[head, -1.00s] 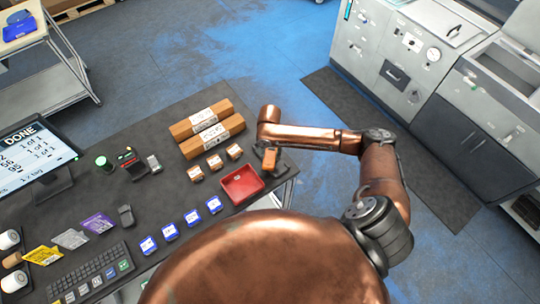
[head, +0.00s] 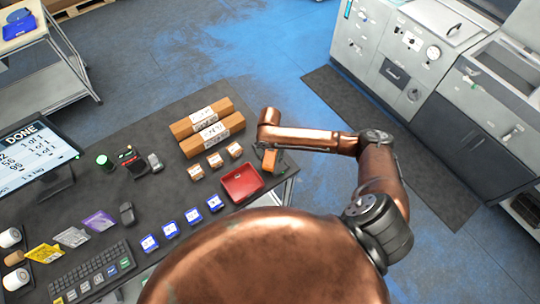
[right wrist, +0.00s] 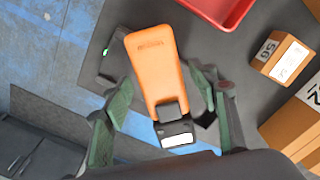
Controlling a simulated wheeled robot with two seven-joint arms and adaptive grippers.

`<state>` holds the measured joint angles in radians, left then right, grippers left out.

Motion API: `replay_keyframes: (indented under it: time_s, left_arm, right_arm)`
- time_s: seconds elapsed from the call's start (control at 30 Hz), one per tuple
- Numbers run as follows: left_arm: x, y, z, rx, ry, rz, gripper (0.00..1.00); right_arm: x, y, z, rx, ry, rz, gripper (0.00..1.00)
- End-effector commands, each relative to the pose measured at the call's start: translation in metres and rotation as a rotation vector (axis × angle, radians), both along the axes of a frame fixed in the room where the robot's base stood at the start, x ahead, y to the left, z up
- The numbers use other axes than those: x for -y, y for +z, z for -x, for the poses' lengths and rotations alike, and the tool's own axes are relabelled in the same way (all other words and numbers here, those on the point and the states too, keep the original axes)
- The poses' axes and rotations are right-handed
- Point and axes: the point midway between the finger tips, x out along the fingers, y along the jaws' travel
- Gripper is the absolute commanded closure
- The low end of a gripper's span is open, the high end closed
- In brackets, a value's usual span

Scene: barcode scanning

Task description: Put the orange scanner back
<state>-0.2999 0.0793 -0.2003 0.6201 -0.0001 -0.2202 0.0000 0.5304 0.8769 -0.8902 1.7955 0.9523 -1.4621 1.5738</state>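The orange scanner (right wrist: 155,70) lies between the two green fingers of my right gripper (right wrist: 161,84) in the right wrist view. Gaps show between the scanner's sides and both fingers, so the gripper looks open around it. The scanner's black head with a white window is toward the bottom of that view. A dark pad or stand (right wrist: 106,48) with a small light shows beside and behind the scanner; whether the scanner rests on it is hard to tell. In the head view the scanner (head: 273,162) is at the table's right edge, below my right wrist. My left gripper is out of view.
A red tray (head: 242,183) is just left of the scanner. Several small boxes and two long cartons (head: 212,135) stand nearby on the dark table (head: 170,190). A monitor (head: 35,155) reading DONE and a keyboard (head: 92,275) are at left.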

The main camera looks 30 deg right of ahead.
Motion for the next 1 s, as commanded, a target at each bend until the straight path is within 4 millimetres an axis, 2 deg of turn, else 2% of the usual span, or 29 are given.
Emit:
replay_keyframes:
  time_s: [0.27, 0.37, 0.47, 0.8, 1.0]
  left_arm:
    - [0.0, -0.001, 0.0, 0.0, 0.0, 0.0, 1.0]
    - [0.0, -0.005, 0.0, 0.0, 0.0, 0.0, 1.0]
    - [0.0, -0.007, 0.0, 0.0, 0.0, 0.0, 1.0]
    - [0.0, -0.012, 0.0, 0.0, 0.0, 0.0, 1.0]
    - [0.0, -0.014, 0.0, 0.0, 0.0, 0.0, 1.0]
  right_arm:
    - [0.0, 0.002, -0.001, 0.001, 0.0, 0.0, 0.45]
    - [0.0, 0.008, -0.001, 0.004, 0.002, 0.0, 0.45]
    - [0.0, 0.023, -0.001, 0.003, 0.002, -0.001, 0.45]
    - [-0.001, 0.096, -0.001, 0.003, 0.001, -0.001, 0.45]
    - [-0.001, 0.123, -0.001, 0.001, 0.0, 0.0, 0.45]
